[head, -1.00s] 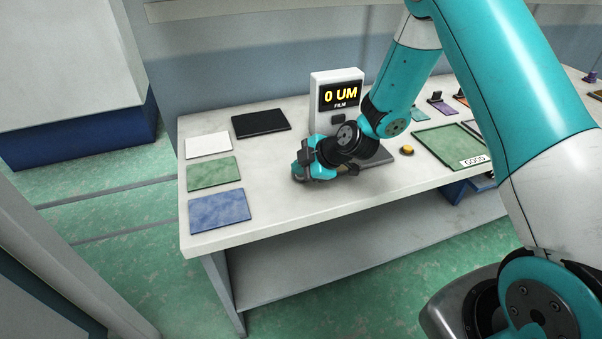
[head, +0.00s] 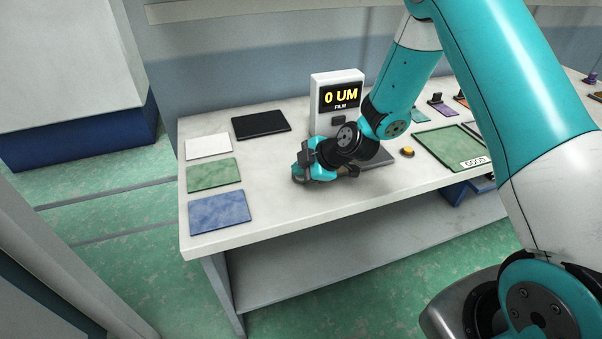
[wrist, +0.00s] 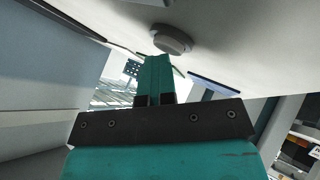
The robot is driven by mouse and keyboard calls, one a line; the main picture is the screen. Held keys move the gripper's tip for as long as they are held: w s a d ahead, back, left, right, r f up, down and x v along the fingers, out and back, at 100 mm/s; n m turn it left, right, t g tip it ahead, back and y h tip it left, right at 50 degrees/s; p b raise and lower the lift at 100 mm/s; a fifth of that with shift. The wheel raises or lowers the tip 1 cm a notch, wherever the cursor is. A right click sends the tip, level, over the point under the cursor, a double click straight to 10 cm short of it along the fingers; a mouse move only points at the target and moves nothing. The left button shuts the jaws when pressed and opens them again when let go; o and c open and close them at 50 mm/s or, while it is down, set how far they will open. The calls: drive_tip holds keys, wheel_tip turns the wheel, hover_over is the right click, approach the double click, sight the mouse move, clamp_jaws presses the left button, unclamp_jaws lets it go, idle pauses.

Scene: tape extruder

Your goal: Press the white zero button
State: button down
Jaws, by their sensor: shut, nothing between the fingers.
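A film gauge (head: 338,92) stands at the back of the bench, and its display reads "0 UM". In the wrist view a round pale-grey button (wrist: 172,38) sits on a light surface, just beyond my fingertips; it looks like the white zero button. In the head view I cannot see this button, and my arm covers that part of the bench. My gripper (wrist: 157,60) is shut and empty, low over the bench; it also shows in the head view (head: 300,174). I cannot tell whether the fingertips touch the button.
White (head: 208,146), green (head: 213,175) and blue (head: 219,212) sheets lie at the bench's left, with a black plate (head: 261,124) behind. A yellow button (head: 407,152) and a green tray (head: 450,141) lie to the right. The bench (head: 265,205) is clear in front of my gripper.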

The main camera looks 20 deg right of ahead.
sight(301, 177)
drive_tip(key=shift+s+r+p, duration=0.15)
drive_tip(key=shift+r+p, duration=0.2)
drive_tip(key=shift+r, duration=0.4)
drive_tip(key=shift+r+p, duration=1.4)
drive_tip(key=shift+r, duration=1.25)
drive_tip(key=s+a+r+m+g, duration=0.2)
drive_tip(key=s+a+r, duration=0.1)
drive_tip(key=s+r, duration=0.3)
drive_tip(key=s+a+r+m+g, duration=0.2)
drive_tip(key=s+a+r, duration=0.1)
drive_tip(key=s+r, duration=0.35)
drive_tip(key=s+d+r+m+g+h, duration=0.1)
drive_tip(key=s+r+m, duration=0.2)
drive_tip(key=s, duration=0.6)
drive_tip(key=s+r+m+g+h, duration=0.1)
drive_tip(key=s+r+m, duration=0.2)
drive_tip(key=s, duration=0.5)
drive_tip(key=shift+s+d+r+g, duration=0.35)
drive_tip(key=shift+d+g, duration=0.05)
